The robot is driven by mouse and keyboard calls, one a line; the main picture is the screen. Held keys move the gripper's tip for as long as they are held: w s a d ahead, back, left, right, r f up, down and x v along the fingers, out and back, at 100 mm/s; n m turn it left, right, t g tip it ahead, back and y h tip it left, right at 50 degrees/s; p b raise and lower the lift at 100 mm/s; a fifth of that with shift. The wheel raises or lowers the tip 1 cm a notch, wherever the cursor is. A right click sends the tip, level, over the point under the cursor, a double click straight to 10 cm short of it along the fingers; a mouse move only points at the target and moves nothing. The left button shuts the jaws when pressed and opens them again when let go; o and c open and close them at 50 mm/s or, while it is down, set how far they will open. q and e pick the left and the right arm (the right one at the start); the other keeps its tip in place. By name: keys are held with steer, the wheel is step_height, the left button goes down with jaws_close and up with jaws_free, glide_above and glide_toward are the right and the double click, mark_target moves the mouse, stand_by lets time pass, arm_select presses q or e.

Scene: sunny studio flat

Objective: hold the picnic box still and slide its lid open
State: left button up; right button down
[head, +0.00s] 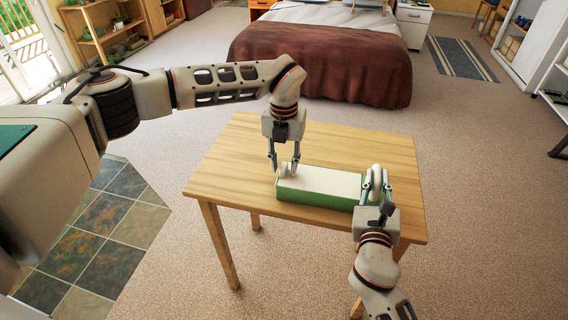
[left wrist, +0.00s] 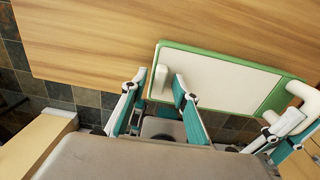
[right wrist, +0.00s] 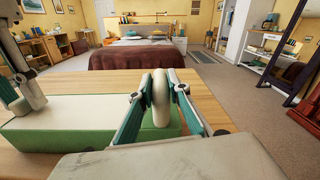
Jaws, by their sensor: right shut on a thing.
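The picnic box (head: 318,199) is long and green and lies on the wooden table. Its pale lid (head: 325,181) covers most of the top, with a green strip bare at the handle end in the left wrist view (left wrist: 289,98). A white knob (left wrist: 160,79) stands at the lid's far-left end. My left gripper (head: 284,163) is open, with its fingers on either side of the knob. My right gripper (head: 376,196) is shut on the white loop handle (right wrist: 161,100) at the box's right end. Contact between the left fingers and knob cannot be told.
The wooden table (head: 230,160) is otherwise bare, with free room left of and behind the box. A bed (head: 320,60) with a brown cover stands beyond it. Dark slate tiles (head: 110,215) lie on the floor at the left.

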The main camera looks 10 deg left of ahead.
steer(key=shift+f, duration=0.1)
arm_select(q)
jaws_close()
steer(key=a, duration=2.2)
steer(key=shift+a, duration=0.1)
arm_select(e)
steer(key=shift+d, duration=0.1)
arm_select(q)
jaws_free()
steer(key=shift+s, duration=0.1)
step_height(320, 180, up, 12)
